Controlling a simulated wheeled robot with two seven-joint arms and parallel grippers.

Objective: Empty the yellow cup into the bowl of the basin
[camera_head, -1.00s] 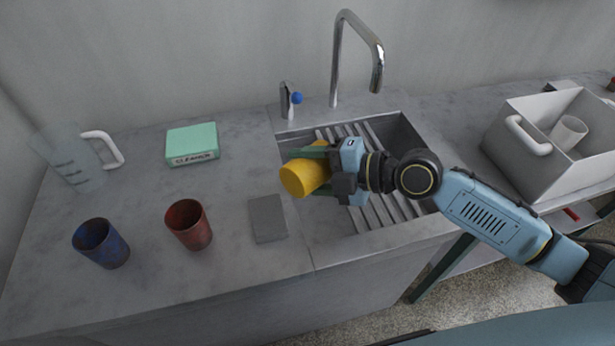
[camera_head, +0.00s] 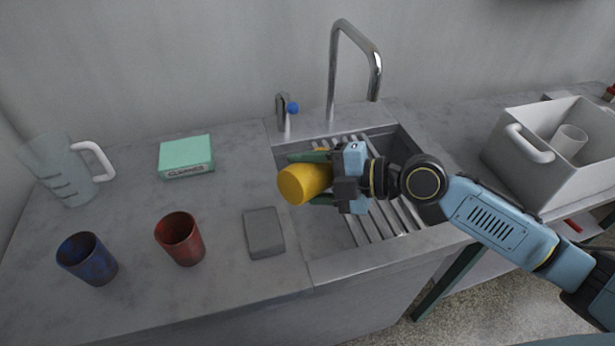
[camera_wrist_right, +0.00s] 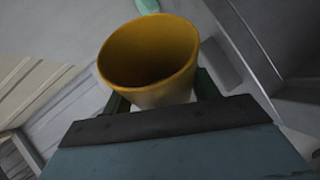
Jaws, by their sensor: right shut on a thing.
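The yellow cup (camera_head: 301,184) is held by my right gripper (camera_head: 318,177) above the left part of the basin (camera_head: 335,235). In the head view the cup is tipped on its side, its closed-looking end toward the left and front. In the right wrist view the cup (camera_wrist_right: 150,60) shows its open mouth and inner wall; no contents can be made out. My right gripper is shut on the cup, with green fingers on either side of it. The basin's bowl is partly hidden under my right arm. My left gripper is not in view.
A steel faucet (camera_head: 345,60) and a blue-tipped tap (camera_head: 287,112) stand behind the basin. A grey block (camera_head: 264,233), red cup (camera_head: 180,239), blue cup (camera_head: 87,259), green box (camera_head: 186,157) and clear jug (camera_head: 62,172) are at left. A white bin (camera_head: 545,150) stands right.

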